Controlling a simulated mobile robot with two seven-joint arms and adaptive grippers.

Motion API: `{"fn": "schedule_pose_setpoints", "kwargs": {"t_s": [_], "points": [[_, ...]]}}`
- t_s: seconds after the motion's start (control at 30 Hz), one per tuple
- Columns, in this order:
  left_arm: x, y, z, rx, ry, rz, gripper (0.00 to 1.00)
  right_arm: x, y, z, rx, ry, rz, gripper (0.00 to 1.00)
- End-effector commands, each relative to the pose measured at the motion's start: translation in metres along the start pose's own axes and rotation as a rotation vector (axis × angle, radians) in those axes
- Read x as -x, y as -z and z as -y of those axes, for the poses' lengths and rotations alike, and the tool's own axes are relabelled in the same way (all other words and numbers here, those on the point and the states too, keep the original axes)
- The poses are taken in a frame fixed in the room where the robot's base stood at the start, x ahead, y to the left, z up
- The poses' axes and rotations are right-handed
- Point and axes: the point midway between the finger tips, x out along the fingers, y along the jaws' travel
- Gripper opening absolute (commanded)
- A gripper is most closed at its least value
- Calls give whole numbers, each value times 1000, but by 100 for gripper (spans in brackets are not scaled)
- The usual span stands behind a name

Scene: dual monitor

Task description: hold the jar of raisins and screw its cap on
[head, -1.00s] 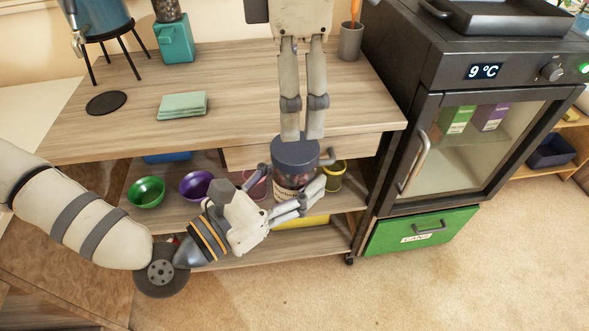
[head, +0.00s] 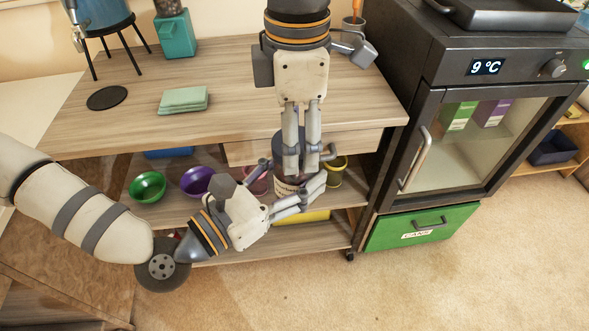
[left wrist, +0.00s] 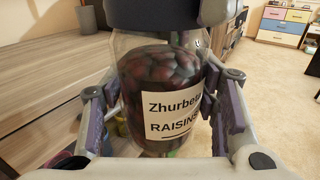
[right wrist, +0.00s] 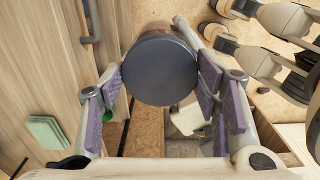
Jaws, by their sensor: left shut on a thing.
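The jar of raisins (left wrist: 160,75) is clear glass with a white label and stands upright between my left fingers. In the head view the jar (head: 287,187) is in front of the desk edge. My left gripper (left wrist: 158,95) is shut on its body from the side. The dark cap (right wrist: 160,68) sits on top of the jar; how tightly it is screwed cannot be seen. My right gripper (right wrist: 160,60) points down from above, its fingers apart on either side of the cap. It looks open, close to the cap rim; contact is unclear.
The wooden desk (head: 240,75) is behind the jar, with a green cloth stack (head: 183,99) and black coaster (head: 108,98). A green bowl (head: 148,187) and purple bowl (head: 197,182) are on the shelf below. A black fridge (head: 480,140) stands right. The front floor is clear.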

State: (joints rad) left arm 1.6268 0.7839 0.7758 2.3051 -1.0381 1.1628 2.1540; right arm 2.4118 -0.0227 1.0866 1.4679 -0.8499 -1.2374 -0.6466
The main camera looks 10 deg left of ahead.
Motion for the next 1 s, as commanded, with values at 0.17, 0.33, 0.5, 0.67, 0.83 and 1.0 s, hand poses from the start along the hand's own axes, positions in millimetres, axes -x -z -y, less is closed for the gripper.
{"fn": "schedule_pose_setpoints", "kwargs": {"t_s": [0.17,0.33,0.5,0.67,0.83,1.0], "points": [[0,-1,0,-1,1,3,0,1,0,0,-50,-2,3,23],[0,-2,0,-1,1,4,0,1,-1,0,-522,-6,6,23],[0,-2,0,-1,1,4,0,0,0,0,-724,0,0,23],[0,-1,0,-1,1,4,0,0,0,0,-721,1,0,77],[0,-1,0,-1,1,3,0,0,0,0,-720,1,0,77],[0,-1,0,-1,1,3,0,3,0,0,-719,0,0,77]]}}
